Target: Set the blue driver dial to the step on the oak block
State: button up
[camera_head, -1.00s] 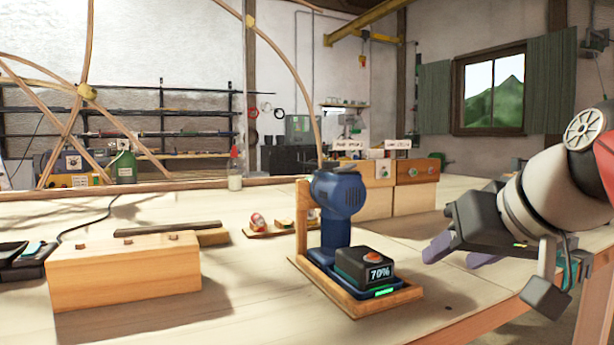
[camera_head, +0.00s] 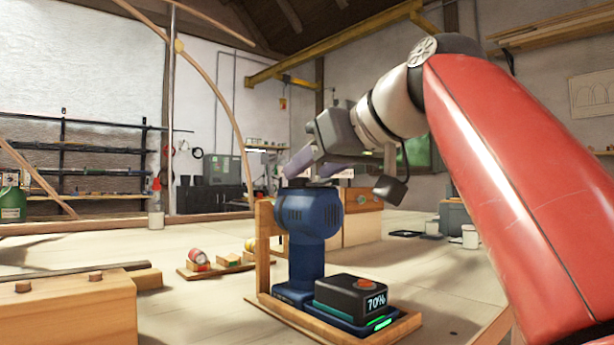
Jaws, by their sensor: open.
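The blue driver (camera_head: 306,245) stands upright in a wooden stand (camera_head: 264,250), with a black battery (camera_head: 352,295) reading 70% at its foot. A dark flat piece shows on top of its head; I cannot tell whether it is the dial, and no setting is readable. My gripper (camera_head: 314,170) is open, with pale purple fingers just above the driver's head in the picture. Contact cannot be judged. A pale wooden block (camera_head: 70,312) with small pegs on top lies at the lower left. Another wooden block (camera_head: 362,228) is partly hidden behind the driver. I cannot tell which is the oak block.
A small board with red and yellow items (camera_head: 205,265) lies left of the driver. A dark bar (camera_head: 75,268) lies behind the pegged block. A bottle with a red cap (camera_head: 156,205) stands further back. White cups (camera_head: 470,236) stand at the right. The bench between is mostly clear.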

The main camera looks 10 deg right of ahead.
jog(key=shift+x, duration=0.9)
jog(key=c, duration=1)
jog(key=shift+d, duration=0.1)
jog(key=n+g+y+p, duration=0.2)
jog(key=n, duration=0.1)
jog(key=n+g+y+p, duration=0.1)
jog(key=shift+w+d+r+y+p, duration=0.2)
jog(key=shift+w+d+y+p, duration=0.1)
jog(key=shift+w+d+y, duration=0.1)
jog(key=n+g+p, duration=0.1)
jog(key=n+g+y+p, duration=0.1)
jog(key=shift+w+d+n+g+y+p, duration=0.1)
jog(key=shift+w+n+g+y+p, duration=0.1)
jog(key=shift+n+g+y+p, duration=0.15)
jog(key=shift+w+f+n+g+p, duration=0.1)
jog(key=shift+n+g+p, duration=0.25)
jog(key=shift+n+g, duration=0.2)
jog(key=shift+f, duration=0.1)
